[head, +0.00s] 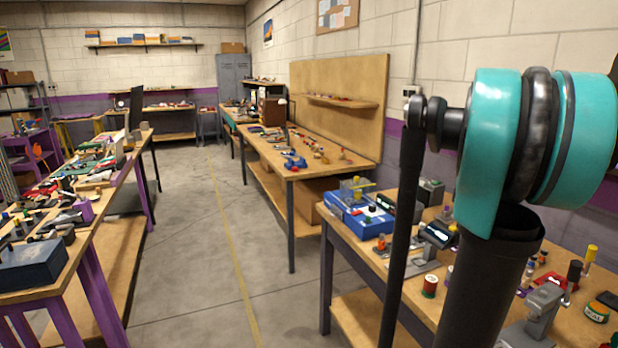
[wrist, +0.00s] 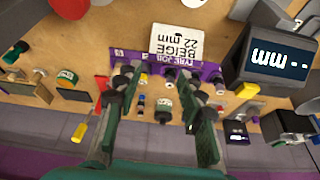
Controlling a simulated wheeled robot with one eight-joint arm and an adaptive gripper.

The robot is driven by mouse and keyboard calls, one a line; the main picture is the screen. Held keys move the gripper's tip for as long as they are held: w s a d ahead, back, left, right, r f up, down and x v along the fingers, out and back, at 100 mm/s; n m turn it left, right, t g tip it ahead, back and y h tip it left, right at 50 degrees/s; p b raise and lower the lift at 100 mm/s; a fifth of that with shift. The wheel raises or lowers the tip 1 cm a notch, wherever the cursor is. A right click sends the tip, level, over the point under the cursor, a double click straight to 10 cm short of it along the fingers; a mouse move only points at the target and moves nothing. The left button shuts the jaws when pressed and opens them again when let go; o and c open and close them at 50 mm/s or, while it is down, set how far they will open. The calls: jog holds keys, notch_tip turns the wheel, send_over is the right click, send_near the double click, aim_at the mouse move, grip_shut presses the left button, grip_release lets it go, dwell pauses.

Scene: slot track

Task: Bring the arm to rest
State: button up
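My gripper (wrist: 156,82) shows in the wrist view with its two dark green fingers spread apart and nothing held between them. It is over a wooden workbench top (wrist: 225,15). A purple holder (wrist: 208,72) lies beyond the fingertips, partly hidden by them. In the head view my arm, with a large teal joint (head: 490,150), rises over the bench at the right. The gripper itself does not show there.
A white card (wrist: 177,42) reading "BEIGE 22 mm" is by the holder. A dark display unit (wrist: 272,60) stands right of it. The right bench (head: 345,240) is cluttered; the floor aisle (head: 205,240) is clear.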

jog(key=a+f+n+t, duration=0.1)
jog(key=a+n, duration=0.1)
jog(key=a, duration=0.4)
jog(key=w+a+f+n+t+y, duration=0.1)
jog(key=a+f+n, duration=0.1)
jog(key=a, duration=0.3)
jog(key=w+a+f+n+t, duration=0.1)
jog(key=a+f+n, duration=0.1)
jog(key=a+n, duration=0.2)
jog(key=shift+w+a+y, duration=0.1)
jog(key=shift+a+y, duration=0.3)
jog(key=shift+a, duration=0.9)
jog(key=s+a+f+n+t+y, duration=0.25)
jog(key=a+n, duration=0.35)
jog(key=a, duration=0.7)
jog(key=s+f+g, duration=0.3)
jog(key=s+f, duration=0.5)
jog(key=s, duration=0.5)
jog(key=shift+s+f, duration=0.15)
jog(key=shift+d, duration=0.15)
jog(key=shift+c, duration=0.6)
